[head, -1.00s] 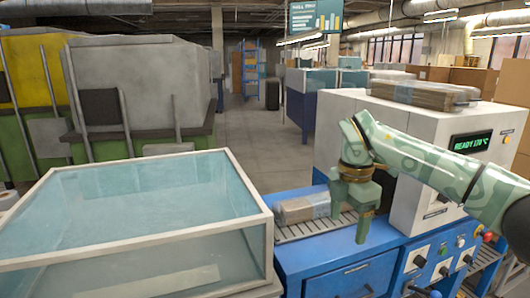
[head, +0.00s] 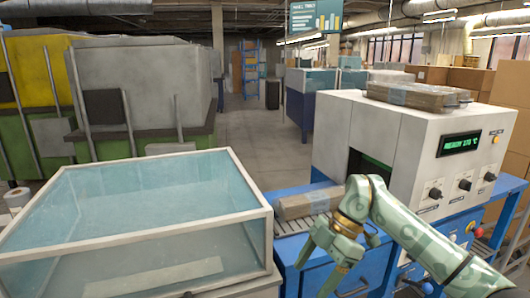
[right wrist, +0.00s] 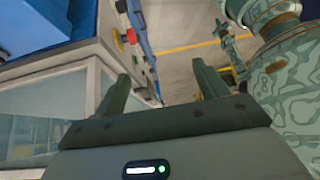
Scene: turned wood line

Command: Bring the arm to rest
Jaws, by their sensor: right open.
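My right gripper (head: 326,254) comes in from the right in the head view, its fingers pointing down and to the left in front of the blue conveyor bench. Its two fingers are spread in the right wrist view (right wrist: 160,90), with nothing between them. A wrapped package (head: 306,203) lies on the roller conveyor (head: 290,226), apart from the gripper. My left gripper is not in either view.
A glass-walled tank (head: 137,250) fills the lower left. The white machine (head: 415,135) with a green display stands behind my right arm, with more wrapped packages (head: 417,95) on top. A concrete aisle (head: 262,150) is open behind.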

